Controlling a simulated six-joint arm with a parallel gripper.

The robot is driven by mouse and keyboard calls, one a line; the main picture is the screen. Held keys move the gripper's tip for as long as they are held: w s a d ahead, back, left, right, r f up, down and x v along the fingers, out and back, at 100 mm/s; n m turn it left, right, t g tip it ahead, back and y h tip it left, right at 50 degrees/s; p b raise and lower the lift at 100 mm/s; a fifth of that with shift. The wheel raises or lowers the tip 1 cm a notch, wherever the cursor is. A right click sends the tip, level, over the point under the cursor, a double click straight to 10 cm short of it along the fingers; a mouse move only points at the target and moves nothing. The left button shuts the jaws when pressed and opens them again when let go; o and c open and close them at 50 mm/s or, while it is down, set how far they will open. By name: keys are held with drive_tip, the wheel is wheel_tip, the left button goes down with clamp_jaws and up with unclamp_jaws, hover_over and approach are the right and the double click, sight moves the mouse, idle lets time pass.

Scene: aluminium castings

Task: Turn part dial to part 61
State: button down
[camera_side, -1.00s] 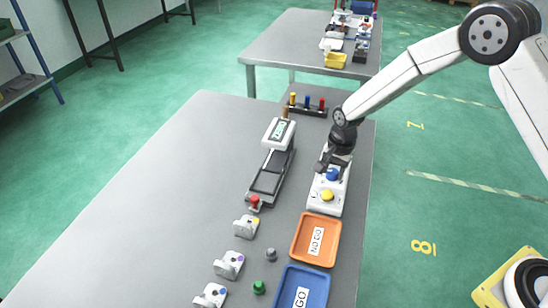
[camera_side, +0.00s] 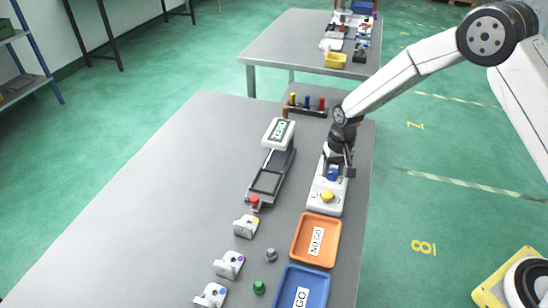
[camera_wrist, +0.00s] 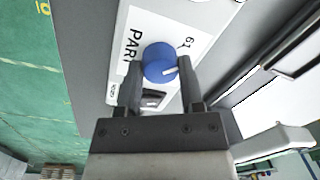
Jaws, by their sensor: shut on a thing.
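The part dial (camera_side: 333,175) is a blue knob on a white control box (camera_side: 325,209). In the wrist view the blue dial (camera_wrist: 158,63) sits between the two fingers of my gripper (camera_wrist: 160,64), which is shut on it. Another small label at the lower left is partly hidden by a finger. In the side view my gripper (camera_side: 337,168) stands over the dial.
A yellow button (camera_side: 327,196) is on the same box. An orange NO GO tray (camera_side: 299,247) and a blue GO tray (camera_side: 280,301) lie in front. A gauge with a display (camera_side: 279,133) stands left. Several castings (camera_side: 229,264) lie front left. The table's left side is clear.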

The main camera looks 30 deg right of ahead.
sight(335, 171)
drive_tip(key=shift+n, duration=0.5)
drive_tip(key=shift+r, duration=0.1)
drive_tip(key=shift+c, duration=1.2)
unclamp_jaws()
drive_tip(key=shift+r, duration=0.1)
drive_tip(key=r, duration=0.6)
drive_tip(key=shift+d+r, duration=0.2)
drive_tip(key=shift+r, duration=0.55)
drive_tip(key=shift+s+r, duration=0.1)
